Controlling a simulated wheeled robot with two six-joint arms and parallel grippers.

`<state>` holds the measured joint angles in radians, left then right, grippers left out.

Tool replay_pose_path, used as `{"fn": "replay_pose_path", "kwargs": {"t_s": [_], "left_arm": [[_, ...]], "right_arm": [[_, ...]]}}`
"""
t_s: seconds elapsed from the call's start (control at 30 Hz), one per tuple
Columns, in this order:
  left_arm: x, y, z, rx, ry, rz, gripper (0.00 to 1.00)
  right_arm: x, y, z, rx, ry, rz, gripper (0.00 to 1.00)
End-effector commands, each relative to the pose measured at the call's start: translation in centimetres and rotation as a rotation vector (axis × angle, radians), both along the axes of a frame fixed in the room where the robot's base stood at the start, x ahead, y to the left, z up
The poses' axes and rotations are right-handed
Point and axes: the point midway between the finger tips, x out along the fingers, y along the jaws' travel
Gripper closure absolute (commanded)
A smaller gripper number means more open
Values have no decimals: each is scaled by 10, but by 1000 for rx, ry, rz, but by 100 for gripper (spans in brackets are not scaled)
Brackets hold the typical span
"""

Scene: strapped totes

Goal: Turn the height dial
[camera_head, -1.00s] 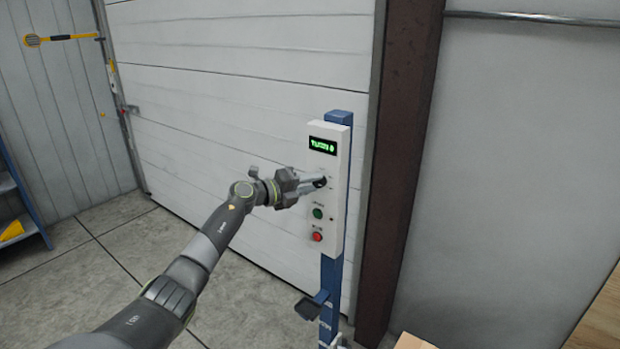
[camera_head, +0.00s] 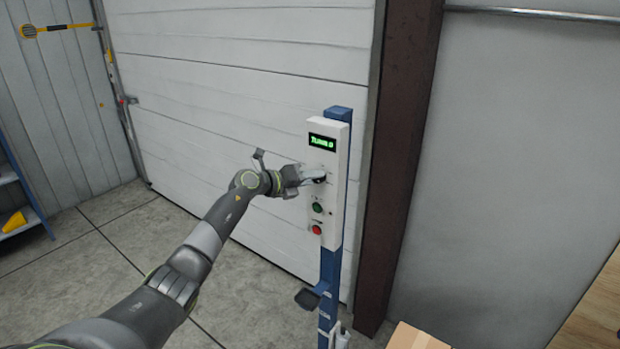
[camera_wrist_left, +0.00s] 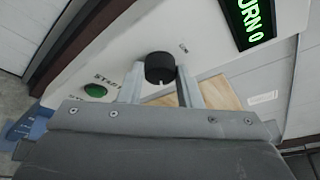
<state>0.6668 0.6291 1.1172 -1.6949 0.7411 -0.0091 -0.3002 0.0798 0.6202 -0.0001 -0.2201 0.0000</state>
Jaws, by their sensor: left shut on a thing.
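The height dial (camera_wrist_left: 160,67) is a round black knob on a white control panel (camera_head: 342,150). My left gripper (camera_head: 318,178) reaches the panel from the left and is shut on the dial. In the left wrist view its two fingers (camera_wrist_left: 160,85) lie on either side of the knob, and the panel looks tilted. A green display (camera_head: 323,142) above the dial reads "TURN" and what looks like 0. A green button (camera_head: 317,207) and a red button (camera_head: 316,229) sit below the dial. My right gripper is not in view.
The panel is on a blue post (camera_head: 329,280) with a small dark bracket (camera_head: 307,298) low on its left. Behind are a white sectional door (camera_head: 230,90) and a brown steel column (camera_head: 398,150). A cardboard box (camera_head: 415,338) stands at the lower right.

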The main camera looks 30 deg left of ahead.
Motion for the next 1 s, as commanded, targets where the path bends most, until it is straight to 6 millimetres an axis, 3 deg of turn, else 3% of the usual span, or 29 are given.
{"fn": "replay_pose_path", "kwargs": {"t_s": [0.17, 0.2, 0.33, 0.73, 1.0], "left_arm": [[0, 0, -2, 2, 2, 0, 92], [0, 0, -2, 2, 2, 0, 65], [0, 0, -1, 1, 1, 0, 48], [-4, 3, 0, 0, 0, 1, 47], [-36, 20, 5, 5, 0, 2, 47]], "right_arm": [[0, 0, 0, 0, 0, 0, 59], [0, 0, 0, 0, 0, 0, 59], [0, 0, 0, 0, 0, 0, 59], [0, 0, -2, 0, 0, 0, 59], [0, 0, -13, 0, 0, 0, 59]]}}
